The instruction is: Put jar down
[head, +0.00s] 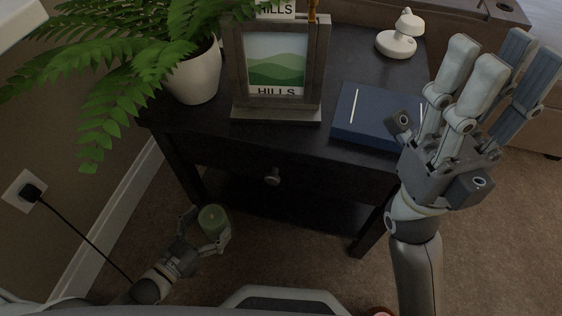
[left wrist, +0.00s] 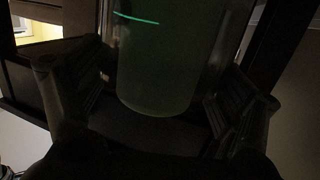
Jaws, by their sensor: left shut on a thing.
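The jar (head: 213,217) is a small green cylinder, seen from above in the head view, low in front of the dark side table. My left gripper (head: 206,231) is shut on it, with fingers on either side. In the left wrist view the jar (left wrist: 158,65) looks dark green and upright between the two fingers, with its bottom end visible. I cannot tell whether it touches the table's lower shelf (head: 290,205). My right gripper (head: 482,85) is raised at the right, its fingers spread and pointing up, with nothing between them.
The dark side table (head: 330,60) carries a potted fern (head: 192,78), a framed hills picture (head: 277,65), a blue book (head: 366,117) and a small white object (head: 400,38). A drawer knob (head: 272,176) sticks out above the jar. A plug and cord (head: 75,235) are at the left wall.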

